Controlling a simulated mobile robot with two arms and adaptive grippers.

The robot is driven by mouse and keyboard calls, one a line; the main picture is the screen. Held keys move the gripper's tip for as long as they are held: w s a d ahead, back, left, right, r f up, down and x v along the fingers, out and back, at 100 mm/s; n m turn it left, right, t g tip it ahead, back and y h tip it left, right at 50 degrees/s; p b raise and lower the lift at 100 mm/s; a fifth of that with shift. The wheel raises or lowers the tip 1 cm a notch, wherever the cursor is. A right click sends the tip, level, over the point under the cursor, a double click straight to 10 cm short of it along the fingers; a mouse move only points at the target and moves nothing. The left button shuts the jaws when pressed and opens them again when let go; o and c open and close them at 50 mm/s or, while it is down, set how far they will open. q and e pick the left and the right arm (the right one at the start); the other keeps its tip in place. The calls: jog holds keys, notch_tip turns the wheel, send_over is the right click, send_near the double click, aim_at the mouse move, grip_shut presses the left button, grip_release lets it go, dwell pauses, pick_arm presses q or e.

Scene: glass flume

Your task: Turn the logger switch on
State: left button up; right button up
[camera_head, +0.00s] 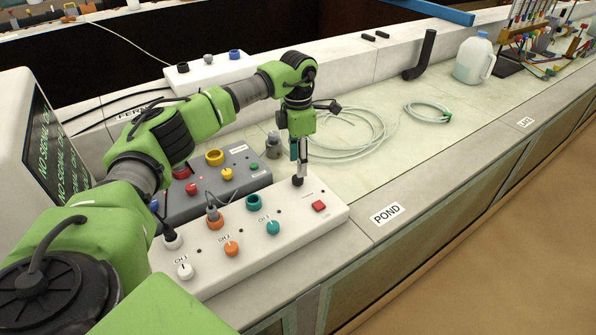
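A long white box (290,249) with "CH" labels stands on the near left of the bench and looks like the logger. A red rectangular switch (319,206) sits near its right end; whether it is on or off cannot be told. My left gripper (298,176) points straight down over the box's right back corner, behind and left of the red switch. Its dark fingertips are at or just above the box top; contact and finger gap are too small to judge. I see nothing clearly held. My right gripper is not in view.
The white box carries white, orange (231,248) and teal (273,227) knobs and several sockets. A grey box (238,173) with coloured knobs stands behind it. A screen (50,145) reads "NO SIGNAL". Coiled hose (350,135) lies right of my arm. The bench beyond the "POND" label (387,213) is mostly clear.

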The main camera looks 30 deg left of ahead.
pick_arm(q)
notch_tip(320, 180, up, 7)
jog(key=shift+f, duration=0.15)
dwell(0.6)
